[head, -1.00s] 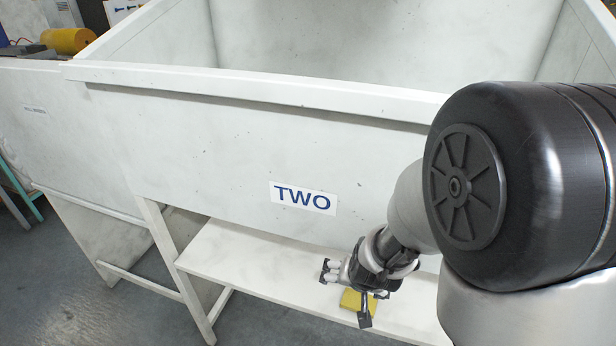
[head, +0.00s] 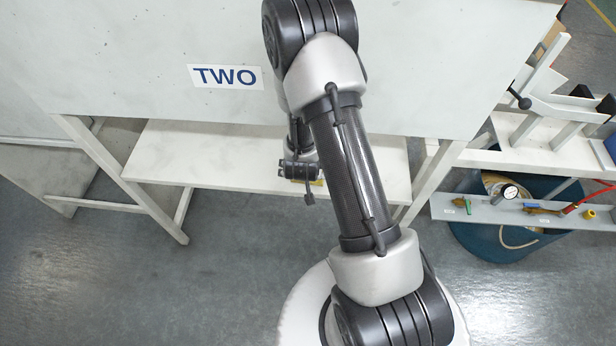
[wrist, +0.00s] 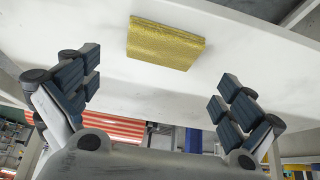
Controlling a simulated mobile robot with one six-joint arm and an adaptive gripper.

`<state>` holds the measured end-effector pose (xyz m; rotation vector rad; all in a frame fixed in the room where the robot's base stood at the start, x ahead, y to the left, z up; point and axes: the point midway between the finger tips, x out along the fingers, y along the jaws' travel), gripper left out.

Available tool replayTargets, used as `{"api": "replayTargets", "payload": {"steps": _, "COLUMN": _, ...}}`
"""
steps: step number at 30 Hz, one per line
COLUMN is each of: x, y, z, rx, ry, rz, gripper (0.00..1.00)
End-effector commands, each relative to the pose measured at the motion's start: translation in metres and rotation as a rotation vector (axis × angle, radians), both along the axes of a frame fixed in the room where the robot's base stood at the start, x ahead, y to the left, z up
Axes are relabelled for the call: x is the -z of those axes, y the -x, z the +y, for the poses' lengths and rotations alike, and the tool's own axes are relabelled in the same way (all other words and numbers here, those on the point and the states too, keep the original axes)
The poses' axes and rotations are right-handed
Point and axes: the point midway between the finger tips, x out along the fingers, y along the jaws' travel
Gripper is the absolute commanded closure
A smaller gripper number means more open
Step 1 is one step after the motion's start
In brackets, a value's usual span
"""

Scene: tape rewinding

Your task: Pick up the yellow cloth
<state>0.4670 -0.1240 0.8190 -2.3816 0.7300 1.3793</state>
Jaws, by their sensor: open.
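The yellow cloth (wrist: 165,43) is a flat folded rectangle lying on the white shelf (wrist: 238,60). In the wrist view it lies ahead of my gripper (wrist: 157,92), between the lines of the two fingers and apart from them. The fingers are spread wide with nothing between them. In the head view my gripper (head: 298,180) is over the shelf (head: 215,165) under the panel marked TWO. Only a small yellow edge of the cloth (head: 318,183) shows there; my gripper and arm hide the rest.
At the right are a blue bucket (head: 480,240) and a rail with a gauge (head: 510,192). Grey floor lies clear in front, at left.

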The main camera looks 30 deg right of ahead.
Motion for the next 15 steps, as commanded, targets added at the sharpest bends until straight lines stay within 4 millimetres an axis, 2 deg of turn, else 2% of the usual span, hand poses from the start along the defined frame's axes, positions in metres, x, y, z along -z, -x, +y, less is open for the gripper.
{"api": "replayTargets", "payload": {"steps": 1, "x": 0.010, "y": -0.003, "z": -0.002, "rx": 0.000, "ry": 0.000, "rz": 0.001, "gripper": 0.00}}
{"api": "replayTargets", "payload": {"steps": 10, "x": 0.029, "y": -0.013, "z": -0.008, "rx": 0.000, "ry": 0.000, "rz": 0.000, "gripper": 0.00}}
{"api": "replayTargets", "payload": {"steps": 15, "x": 0.055, "y": -0.023, "z": -0.013, "rx": 0.002, "ry": -0.001, "rz": 0.000, "gripper": 0.00}}
